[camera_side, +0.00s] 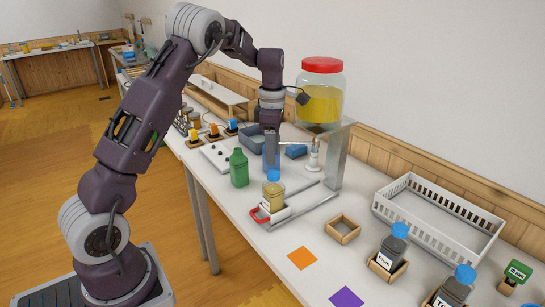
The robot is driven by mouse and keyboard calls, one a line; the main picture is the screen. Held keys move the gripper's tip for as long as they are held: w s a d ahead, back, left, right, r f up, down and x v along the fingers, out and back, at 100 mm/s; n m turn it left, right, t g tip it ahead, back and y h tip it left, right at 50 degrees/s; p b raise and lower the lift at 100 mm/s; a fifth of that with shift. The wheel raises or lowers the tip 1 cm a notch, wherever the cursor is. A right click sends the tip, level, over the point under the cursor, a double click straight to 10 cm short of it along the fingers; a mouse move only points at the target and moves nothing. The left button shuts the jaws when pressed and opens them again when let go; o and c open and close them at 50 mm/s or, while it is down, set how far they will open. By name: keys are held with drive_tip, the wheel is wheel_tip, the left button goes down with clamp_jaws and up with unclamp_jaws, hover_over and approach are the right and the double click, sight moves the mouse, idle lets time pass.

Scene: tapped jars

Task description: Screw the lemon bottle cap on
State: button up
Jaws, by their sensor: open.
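A clear bottle (273,199) with yellow contents, which I take for the lemon bottle, stands upright in a white holder with a red handle (259,216). A blue cap (273,175) is at the top of this bottle. It looks level, but I cannot tell whether it is threaded. My gripper (271,165) points straight down just above the cap. Its jaws are open, though the gap between the fingers is hard to see from this side. Any label on the bottle is too small to read.
A large red-lidded jar (322,92) of yellow liquid stands on a raised metal stand (339,157) behind. A green bottle (239,168) is close on the left. An empty wooden holder (344,229), white basket (440,218) and blue-capped bottles (391,250) are on the right.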

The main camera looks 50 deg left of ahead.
drive_tip(key=o, duration=0.5)
drive_tip(key=shift+o, duration=0.2)
